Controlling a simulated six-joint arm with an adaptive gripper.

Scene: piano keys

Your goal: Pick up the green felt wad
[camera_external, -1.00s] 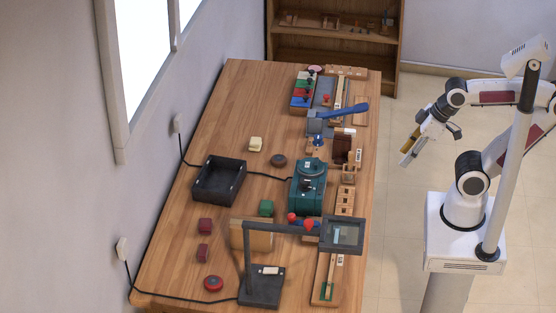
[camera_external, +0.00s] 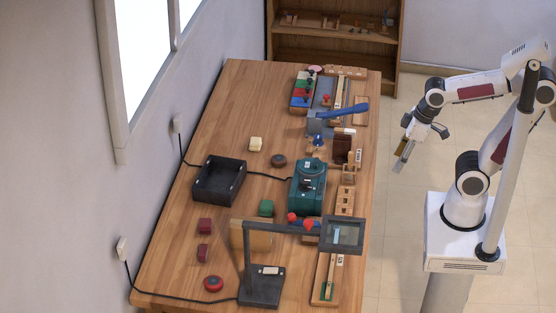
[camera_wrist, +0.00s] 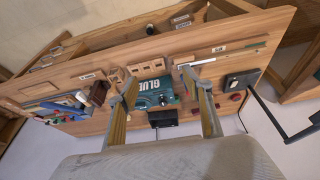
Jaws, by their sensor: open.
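The green felt wad (camera_external: 266,208) is a small green block on the wooden table in the external view, left of the teal glue machine's near end. I cannot pick it out surely in the wrist view. My gripper (camera_external: 401,163) is off the table's right side, in the air over the floor, well apart from the wad. In the wrist view my gripper (camera_wrist: 160,78) shows two separated yellowish fingers with nothing held between them. The teal glue machine (camera_wrist: 155,92) shows beyond and between the fingers.
The teal glue machine (camera_external: 307,190) and wooden holders (camera_external: 345,200) stand between my gripper and the wad. A dark lamp-like stand (camera_external: 262,285) with a framed lens (camera_external: 343,235) is at the near end. A black tray (camera_external: 220,180) and dark red blocks (camera_external: 205,226) lie left.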

